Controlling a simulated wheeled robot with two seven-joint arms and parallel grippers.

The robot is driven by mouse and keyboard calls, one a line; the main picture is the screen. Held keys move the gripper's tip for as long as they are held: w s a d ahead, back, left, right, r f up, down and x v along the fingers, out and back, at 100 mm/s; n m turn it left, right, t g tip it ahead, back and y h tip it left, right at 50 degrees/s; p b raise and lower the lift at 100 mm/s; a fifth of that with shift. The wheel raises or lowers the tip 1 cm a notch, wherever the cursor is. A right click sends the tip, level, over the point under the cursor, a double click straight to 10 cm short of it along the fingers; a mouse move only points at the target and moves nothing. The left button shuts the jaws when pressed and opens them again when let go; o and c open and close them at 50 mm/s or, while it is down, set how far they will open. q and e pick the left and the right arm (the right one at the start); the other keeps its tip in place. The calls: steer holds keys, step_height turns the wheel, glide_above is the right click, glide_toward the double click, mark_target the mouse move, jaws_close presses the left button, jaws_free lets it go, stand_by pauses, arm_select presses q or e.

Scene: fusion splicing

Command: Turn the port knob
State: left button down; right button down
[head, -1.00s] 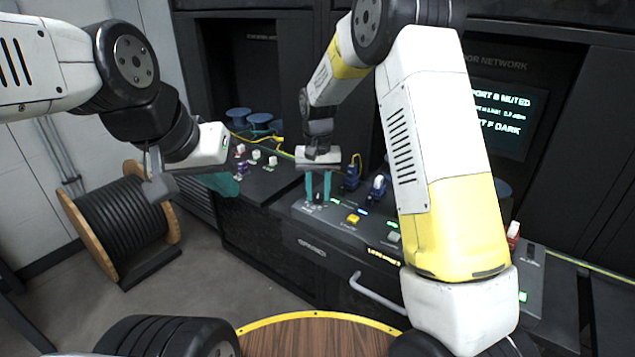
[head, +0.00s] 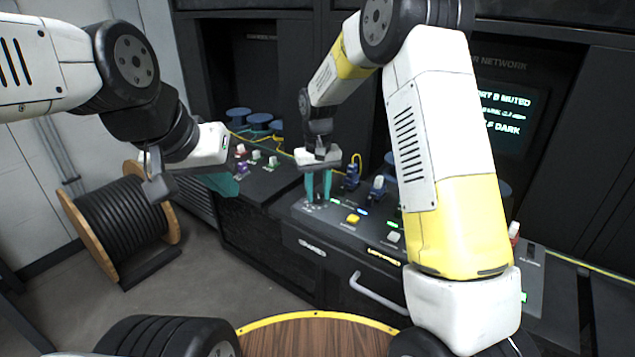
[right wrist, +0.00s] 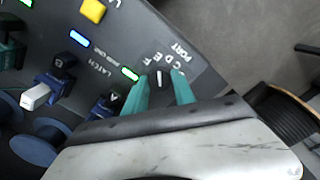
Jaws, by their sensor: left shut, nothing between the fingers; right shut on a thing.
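The port knob (right wrist: 159,78) is small and dark with a white pointer line, set in the panel beside the printed word PORT and several letters. My right gripper (right wrist: 161,86) has its two teal fingers shut on the knob, one on each side. In the head view my right gripper (head: 318,199) points down at the console (head: 300,228), and the knob is mostly hidden between the fingers. My left gripper (head: 224,185) is shut and empty, held off to the left, clear of the console; its teal fingers are partly hidden by its body.
A yellow button (head: 352,218) and a pale button (head: 393,237) sit near the knob, with blue plugs (head: 351,178) behind. A screen (head: 503,115) at the right shows text including MUTED and DARK. A cable reel (head: 122,222) stands on the floor at left.

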mark_target(318, 195)
steer(key=c, duration=1)
jaws_free()
steer(key=shift+c, duration=0.2)
steer(key=shift+r, duration=3.95)
